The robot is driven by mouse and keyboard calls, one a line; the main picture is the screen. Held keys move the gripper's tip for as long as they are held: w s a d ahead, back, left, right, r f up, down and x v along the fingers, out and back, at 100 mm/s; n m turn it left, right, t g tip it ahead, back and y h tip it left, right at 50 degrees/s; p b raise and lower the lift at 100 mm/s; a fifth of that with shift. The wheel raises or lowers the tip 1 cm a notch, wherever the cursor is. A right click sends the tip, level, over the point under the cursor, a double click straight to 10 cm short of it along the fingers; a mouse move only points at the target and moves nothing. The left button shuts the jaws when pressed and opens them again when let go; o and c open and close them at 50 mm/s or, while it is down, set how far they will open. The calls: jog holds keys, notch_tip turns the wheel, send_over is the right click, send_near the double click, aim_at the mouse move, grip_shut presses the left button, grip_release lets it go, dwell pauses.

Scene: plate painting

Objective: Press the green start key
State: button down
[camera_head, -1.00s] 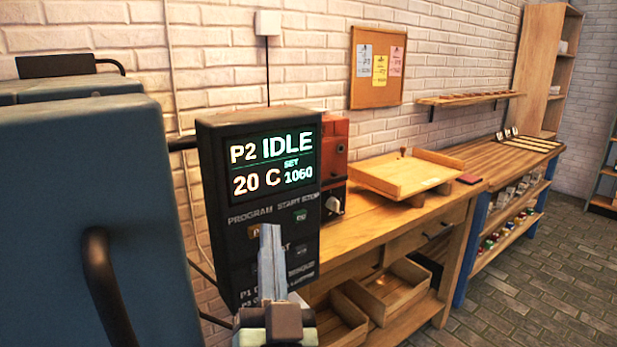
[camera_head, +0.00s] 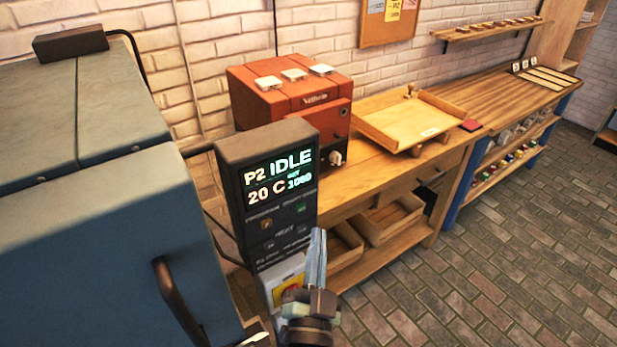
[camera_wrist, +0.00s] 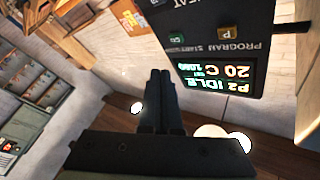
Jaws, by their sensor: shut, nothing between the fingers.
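The dark kiln controller (camera_head: 236,192) stands beside the blue kiln, its lit screen (camera_head: 279,179) reading P2 IDLE, 20 C. Below the screen, the small green start key (camera_head: 301,209) is at the right and an amber program key (camera_head: 266,224) at the left. The wrist view shows the panel upside down, with the green key (camera_wrist: 176,39) and the amber key (camera_wrist: 228,32). My gripper (camera_head: 318,236) is shut and empty, its tips by the panel's lower right edge in the head view, below the green key. I see no contact with the key.
The blue kiln (camera_head: 90,190) with its dark handle fills the left. An orange-red machine (camera_head: 290,105) stands behind the controller on the wooden bench. A wooden tray (camera_head: 415,120) sits on the bench, with crates below. The brick floor at right is clear.

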aim_at(301, 208)
jog(key=shift+s+d+f+m+g+h+p, duration=0.1)
jog(key=shift+s+d+m+g+h+p, duration=0.35)
jog(key=shift+s+d+p, duration=0.75)
jog(key=shift+s+d+f+m+g+h+p, duration=0.1)
jog(key=shift+s+d+m+g+h+p, duration=0.4)
jog(key=shift+p, duration=1.4)
jog(key=shift+w+d, duration=0.1)
jog(key=shift+w, duration=0.05)
jog(key=w+a, duration=0.5)
jog(key=w, duration=0.2)
jog(key=shift+p, duration=0.3)
jog(key=shift+w+a, duration=0.15)
jog(key=shift+w, duration=0.05)
jog(key=shift+w+a, duration=0.15)
jog(key=shift+w, duration=0.1)
jog(key=shift+w+a, duration=0.25)
jog(key=shift+w, duration=0.05)
dwell(0.3)
jog(key=shift+s+d, duration=0.5)
jog(key=shift+s, duration=0.2)
